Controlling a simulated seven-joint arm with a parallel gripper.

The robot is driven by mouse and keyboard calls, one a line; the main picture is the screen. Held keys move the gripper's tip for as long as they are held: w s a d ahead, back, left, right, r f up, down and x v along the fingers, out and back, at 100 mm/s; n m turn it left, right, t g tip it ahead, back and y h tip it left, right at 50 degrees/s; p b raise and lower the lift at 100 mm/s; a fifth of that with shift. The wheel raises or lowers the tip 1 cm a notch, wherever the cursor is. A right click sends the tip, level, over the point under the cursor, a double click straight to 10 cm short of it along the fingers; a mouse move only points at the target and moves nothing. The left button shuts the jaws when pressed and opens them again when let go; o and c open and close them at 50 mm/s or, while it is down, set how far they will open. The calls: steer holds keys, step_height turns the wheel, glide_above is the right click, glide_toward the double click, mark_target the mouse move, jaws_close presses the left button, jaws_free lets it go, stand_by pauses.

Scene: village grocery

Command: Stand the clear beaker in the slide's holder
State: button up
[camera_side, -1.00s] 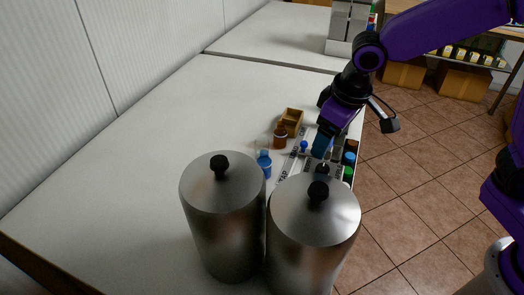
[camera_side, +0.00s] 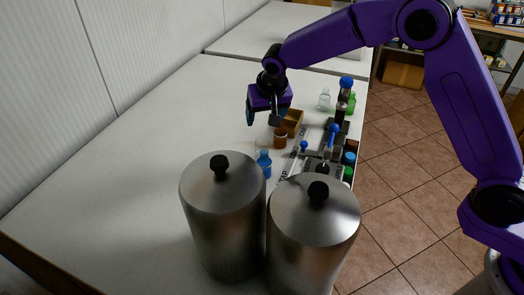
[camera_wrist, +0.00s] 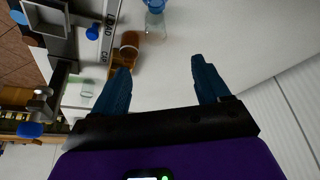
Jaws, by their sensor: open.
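A small clear vessel, apparently the clear beaker (camera_side: 262,146), stands on the table just behind a blue bottle (camera_side: 265,164). In the wrist view the clear beaker (camera_wrist: 155,27) is near the top edge, beyond my fingertips. The slide (camera_side: 292,163) is a pale strip with dark lettering, right of the bottles. A square grey frame, apparently its holder (camera_wrist: 48,15), is at the upper left of the wrist view; I see no vessel in its visible part. My gripper (camera_side: 262,120) is open and empty above the table, behind the beaker; the blue fingers (camera_wrist: 163,82) are wide apart.
An amber bottle (camera_side: 280,138) and a wooden box (camera_side: 292,122) stand close right of my gripper. Another clear vessel (camera_side: 324,99) and a blue-topped piece (camera_side: 333,130) are farther right. Two large steel canisters (camera_side: 222,215) fill the front. The table's left is clear.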

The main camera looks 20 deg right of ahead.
steer(key=shift+s+d+x, duration=0.1)
steer(key=shift+x, duration=2.75)
steer(key=shift+s+d+x, duration=0.1)
steer(key=shift+d+x, duration=0.05)
steer(key=shift+x, duration=2.65)
steer(key=shift+s+d+x, duration=0.1)
steer(key=shift+x, duration=2.75)
steer(key=shift+f, duration=0.1)
steer(key=c, duration=1.1)
